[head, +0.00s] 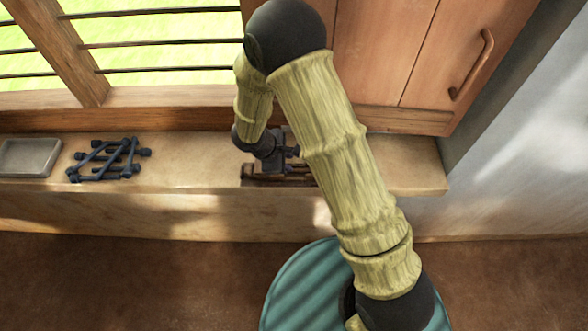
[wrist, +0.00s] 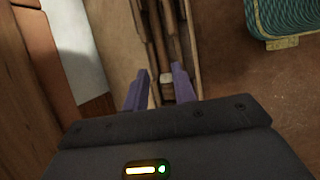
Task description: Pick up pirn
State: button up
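My gripper (wrist: 160,85) is open. Its two fingers stand apart over a long wooden holder with raised sides (wrist: 197,40), seen from above in the wrist view. Brown rod-like pieces (wrist: 157,35) lie lengthwise in it, with a small pale block (wrist: 167,85) at their near end, between the fingers. I cannot tell which piece is the pirn, nor whether a finger touches anything. In the head view the brown holder (head: 262,181) lies on the ledge, partly hidden by my arm. My gripper (head: 290,152) is there, mostly hidden.
A stack of crossed dark blue rods with knobbed ends (head: 108,158) lies on the ledge (head: 200,168), left of my gripper. A shallow grey tray (head: 28,158) is at the far left. A barred window and wooden cupboard (head: 425,55) stand behind. The ledge between stack and gripper is clear.

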jog(key=shift+w+d+f, duration=0.2)
jog(key=shift+d+f, duration=0.05)
jog(key=shift+f, duration=0.35)
jog(key=shift+w+d+f, duration=0.1)
jog(key=shift+d+f, duration=0.1)
jog(key=shift+d, duration=0.05)
jog(key=shift+a+f, duration=0.1)
jog(key=shift+a, duration=0.05)
